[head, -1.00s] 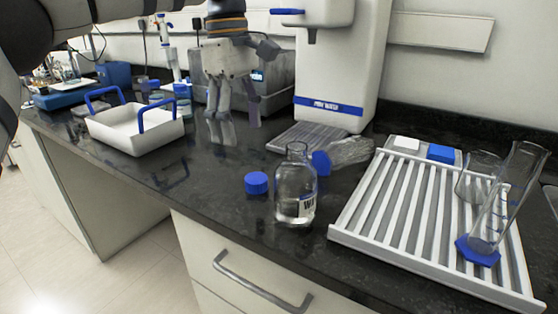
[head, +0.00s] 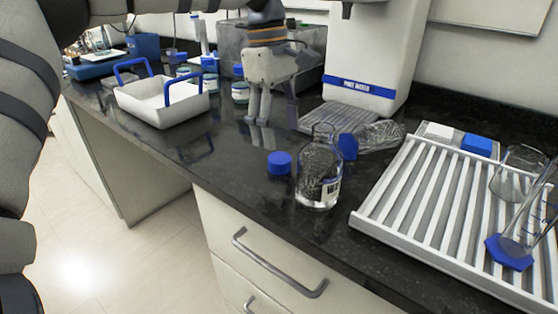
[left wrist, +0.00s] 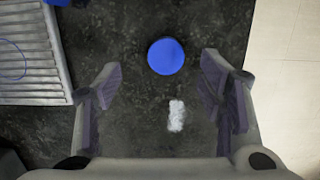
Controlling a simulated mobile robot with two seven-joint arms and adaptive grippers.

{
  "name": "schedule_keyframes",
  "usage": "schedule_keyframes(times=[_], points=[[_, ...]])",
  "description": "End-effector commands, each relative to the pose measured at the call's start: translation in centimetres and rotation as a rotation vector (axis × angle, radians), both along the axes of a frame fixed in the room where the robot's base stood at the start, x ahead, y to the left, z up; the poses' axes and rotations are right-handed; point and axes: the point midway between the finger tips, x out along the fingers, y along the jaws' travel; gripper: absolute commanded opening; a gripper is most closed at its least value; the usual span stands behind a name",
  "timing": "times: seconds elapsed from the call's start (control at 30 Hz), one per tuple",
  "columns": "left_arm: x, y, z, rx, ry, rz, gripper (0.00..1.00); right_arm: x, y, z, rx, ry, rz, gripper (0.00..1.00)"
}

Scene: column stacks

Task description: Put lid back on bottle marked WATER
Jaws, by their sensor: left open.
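A clear glass bottle (head: 318,185) stands upright and uncapped near the counter's front edge, with a partly visible label starting with "W". A round blue lid (head: 279,163) lies on the counter just left of it. The lid also shows in the left wrist view (left wrist: 165,56), ahead of the fingers and apart from them. My left gripper (head: 271,117) points down over the counter, behind and slightly left of the lid, open and empty. Its spread fingers show in the left wrist view (left wrist: 160,95). My right gripper is not in view.
Another clear bottle with a blue cap (head: 347,146) lies behind the standing bottle. A white slatted rack (head: 375,225) with glassware is at right. A water dispenser (head: 362,60) stands behind. A white tray with blue handles (head: 160,104) is at left.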

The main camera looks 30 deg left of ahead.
Motion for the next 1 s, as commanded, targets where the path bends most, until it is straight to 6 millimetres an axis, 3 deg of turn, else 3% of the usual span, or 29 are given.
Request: schedule_keyframes(times=[0.27,0.6,0.97,1.0], points=[[-0.1,0.0,-0.2,0.001,0.000,0.000,0.63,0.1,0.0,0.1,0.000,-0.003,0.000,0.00],[-0.8,-0.4,-4.9,0.001,0.001,0.000,0.63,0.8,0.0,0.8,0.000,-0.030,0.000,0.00],[-0.8,-0.4,-5.2,0.001,0.001,0.000,0.63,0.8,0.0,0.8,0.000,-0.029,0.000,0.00],[-0.8,-0.4,-5.2,0.001,0.001,0.000,0.56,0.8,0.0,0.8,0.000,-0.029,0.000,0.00]])
